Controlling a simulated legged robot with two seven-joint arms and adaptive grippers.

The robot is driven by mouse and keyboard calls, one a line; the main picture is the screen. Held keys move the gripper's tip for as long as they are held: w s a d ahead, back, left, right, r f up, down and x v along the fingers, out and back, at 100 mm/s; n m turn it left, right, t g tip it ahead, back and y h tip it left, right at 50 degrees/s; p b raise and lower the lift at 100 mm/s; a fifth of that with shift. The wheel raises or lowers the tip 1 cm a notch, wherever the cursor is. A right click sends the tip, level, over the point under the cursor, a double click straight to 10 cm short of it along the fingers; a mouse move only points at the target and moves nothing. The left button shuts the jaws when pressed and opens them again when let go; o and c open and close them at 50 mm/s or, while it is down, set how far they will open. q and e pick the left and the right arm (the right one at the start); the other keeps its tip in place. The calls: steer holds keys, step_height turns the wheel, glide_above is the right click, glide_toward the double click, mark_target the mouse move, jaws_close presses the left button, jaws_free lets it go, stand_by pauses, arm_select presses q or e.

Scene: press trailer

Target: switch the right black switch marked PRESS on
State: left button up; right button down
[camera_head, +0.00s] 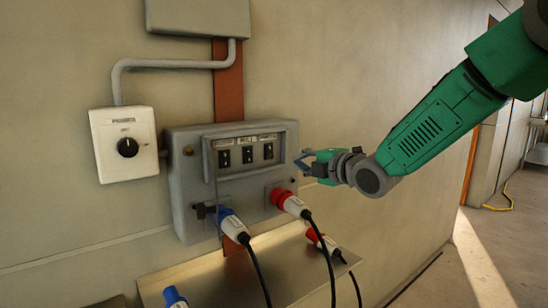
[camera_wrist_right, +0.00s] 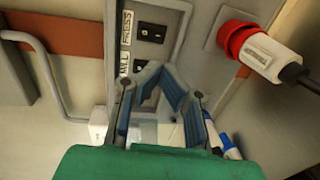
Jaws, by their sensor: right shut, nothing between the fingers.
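A grey switch box (camera_head: 183,200) hangs on the wall with a row of three black switches. The right black switch (camera_head: 268,151) is at the right end of the row. It also shows in the right wrist view (camera_wrist_right: 152,33) beside a label reading PRESS (camera_wrist_right: 127,28). Its on or off position is too small to tell. My right gripper (camera_head: 302,163) is shut and empty, just right of the box and apart from the switch. In the right wrist view its blue fingers (camera_wrist_right: 161,77) point toward the switch row, below the PRESS switch. My left gripper is not in view.
A red plug (camera_head: 290,203) and a blue plug (camera_head: 233,226) stick out of the box below the switches, with hanging black cables. A white rotary switch box (camera_head: 125,171) is at left. A metal shelf (camera_head: 300,265) lies below. The wall to the right is clear.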

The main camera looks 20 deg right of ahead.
mark_target(270, 158)
steer(key=p+x, duration=0.2)
steer(key=x, duration=0.8)
steer(key=shift+w+f, duration=0.1)
steer(key=shift+w, duration=0.45)
steer(key=shift+w+a+f+t+b, duration=0.15)
steer(key=shift+f+t+b, duration=0.2)
steer(key=shift+b, duration=0.55)
steer(key=shift+r+p, duration=0.3)
steer(key=shift+p, duration=0.1)
steer(key=shift+f, duration=0.1)
